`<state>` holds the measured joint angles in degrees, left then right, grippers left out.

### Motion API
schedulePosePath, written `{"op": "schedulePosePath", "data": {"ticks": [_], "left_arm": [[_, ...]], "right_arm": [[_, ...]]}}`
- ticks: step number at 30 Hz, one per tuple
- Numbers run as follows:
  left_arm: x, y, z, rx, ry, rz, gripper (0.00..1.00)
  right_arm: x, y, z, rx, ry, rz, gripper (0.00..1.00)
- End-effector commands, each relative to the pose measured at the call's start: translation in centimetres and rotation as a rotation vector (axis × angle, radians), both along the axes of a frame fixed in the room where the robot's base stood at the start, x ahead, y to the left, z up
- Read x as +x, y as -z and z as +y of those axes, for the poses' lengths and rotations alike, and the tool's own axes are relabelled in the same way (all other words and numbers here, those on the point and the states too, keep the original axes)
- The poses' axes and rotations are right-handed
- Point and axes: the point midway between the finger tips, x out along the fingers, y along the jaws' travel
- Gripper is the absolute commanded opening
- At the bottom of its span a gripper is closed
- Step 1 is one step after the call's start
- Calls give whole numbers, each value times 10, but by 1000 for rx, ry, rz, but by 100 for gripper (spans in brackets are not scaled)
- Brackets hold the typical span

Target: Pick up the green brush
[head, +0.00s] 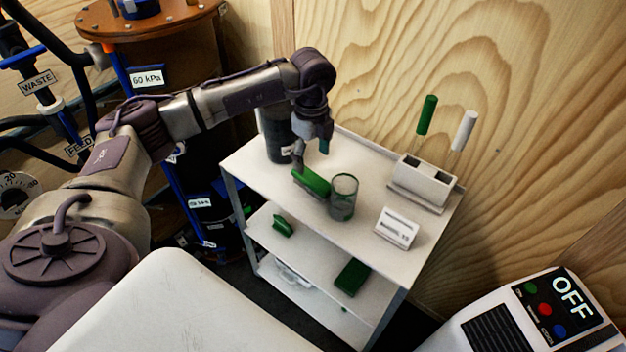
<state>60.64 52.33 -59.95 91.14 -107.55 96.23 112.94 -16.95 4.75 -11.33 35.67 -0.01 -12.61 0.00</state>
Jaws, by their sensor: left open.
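A green block-like item (312,182), which may be a brush head, is on the top shelf of the white cart (361,216), just left of a mesh cup (343,197). My left gripper (308,158) is open and points down right above this green item; I cannot tell whether a finger touches it. A green-handled tool (426,115), possibly a brush, stands upright in a white two-slot holder (424,182) at the back right, beside a white-handled one (464,130). Their lower ends are hidden in the holder. My right gripper is not in view.
A dark cylinder (277,135) stands at the cart's back left corner, behind my gripper. A small white sign (397,228) stands front right. Lower shelves hold green items (352,277). A wooden wall (430,60) is behind; a control box (540,312) is at lower right.

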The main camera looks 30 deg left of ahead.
Motion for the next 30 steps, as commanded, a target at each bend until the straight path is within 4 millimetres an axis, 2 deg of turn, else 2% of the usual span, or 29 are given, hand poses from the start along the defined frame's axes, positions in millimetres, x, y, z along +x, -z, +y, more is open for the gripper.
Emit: {"op": "schedulePosePath", "data": {"ticks": [1, 5, 11, 19, 28, 29, 30], "left_arm": [[-1, 10, 0, 1, 0, 4, 73], [0, 26, -1, -2, 1, 2, 73], [-1, 40, -1, -2, 2, 2, 73], [-3, 78, -1, -3, 2, 2, 73], [-3, 85, -1, -3, 3, 0, 73], [-3, 85, -1, -3, 3, 0, 71], [-3, 85, -1, -3, 3, 0, 65]], "right_arm": [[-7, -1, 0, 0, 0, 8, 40], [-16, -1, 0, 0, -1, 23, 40], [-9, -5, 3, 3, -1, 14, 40], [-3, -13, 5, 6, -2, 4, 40], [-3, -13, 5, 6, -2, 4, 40], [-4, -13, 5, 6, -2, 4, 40], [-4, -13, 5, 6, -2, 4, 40]]}}
